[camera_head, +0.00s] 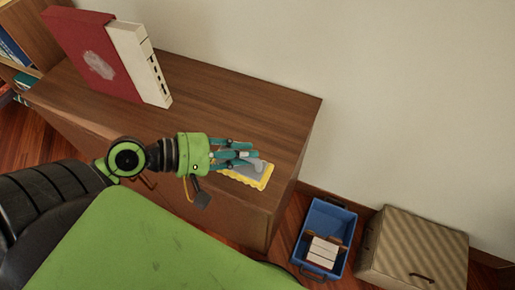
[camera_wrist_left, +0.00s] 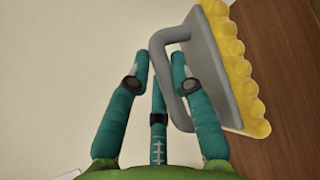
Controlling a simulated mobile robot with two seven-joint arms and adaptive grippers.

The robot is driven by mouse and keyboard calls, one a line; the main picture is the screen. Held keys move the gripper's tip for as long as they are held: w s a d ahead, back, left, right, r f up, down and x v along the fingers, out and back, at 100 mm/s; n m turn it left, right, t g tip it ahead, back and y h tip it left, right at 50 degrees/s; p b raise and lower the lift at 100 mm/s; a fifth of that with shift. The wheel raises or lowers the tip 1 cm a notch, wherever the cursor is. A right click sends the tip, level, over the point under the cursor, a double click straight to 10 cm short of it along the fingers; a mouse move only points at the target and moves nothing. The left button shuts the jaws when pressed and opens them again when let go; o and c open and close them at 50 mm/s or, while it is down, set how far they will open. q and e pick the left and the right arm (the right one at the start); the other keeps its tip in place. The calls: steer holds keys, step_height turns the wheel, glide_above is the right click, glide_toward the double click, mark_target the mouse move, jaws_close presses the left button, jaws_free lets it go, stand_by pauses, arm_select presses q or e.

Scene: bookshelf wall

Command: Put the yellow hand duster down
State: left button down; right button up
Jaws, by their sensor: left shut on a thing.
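The yellow hand duster (camera_head: 246,181) has a grey back plate and handle with a bumpy yellow pad, and shows near the right end of the wooden cabinet top (camera_head: 215,110). My left gripper (camera_head: 250,156), with teal fingers, is shut on its grey handle and partly covers it. In the left wrist view the duster (camera_wrist_left: 242,75) is at the upper right, its handle loop between the fingers of the left gripper (camera_wrist_left: 161,62). I cannot tell whether the pad touches the cabinet top. My right gripper is not in view.
A red and white box-like object (camera_head: 105,60) stands at the cabinet's far left. A blue crate (camera_head: 335,222) with white and reddish things in it and a striped box (camera_head: 415,245) are on the floor at right. The cabinet top's middle is clear.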

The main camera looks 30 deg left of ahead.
arm_select(q)
steer(key=shift+w+a+f+b, duration=0.55)
steer(key=shift+w+f+b, duration=1.15)
steer(key=shift+w+f, duration=0.15)
steer(key=shift+w+a+f+b, duration=0.5)
steer(key=shift+w+f+b, duration=1.15)
steer(key=shift+w+f, duration=0.2)
steer(key=shift+w+a+f+b, duration=0.55)
steer(key=shift+w+f+b, duration=1.15)
steer(key=shift+w+f, duration=0.15)
steer(key=shift+f, duration=0.15)
steer(key=c, duration=1.1)
jaws_free()
steer(key=v, duration=1.2)
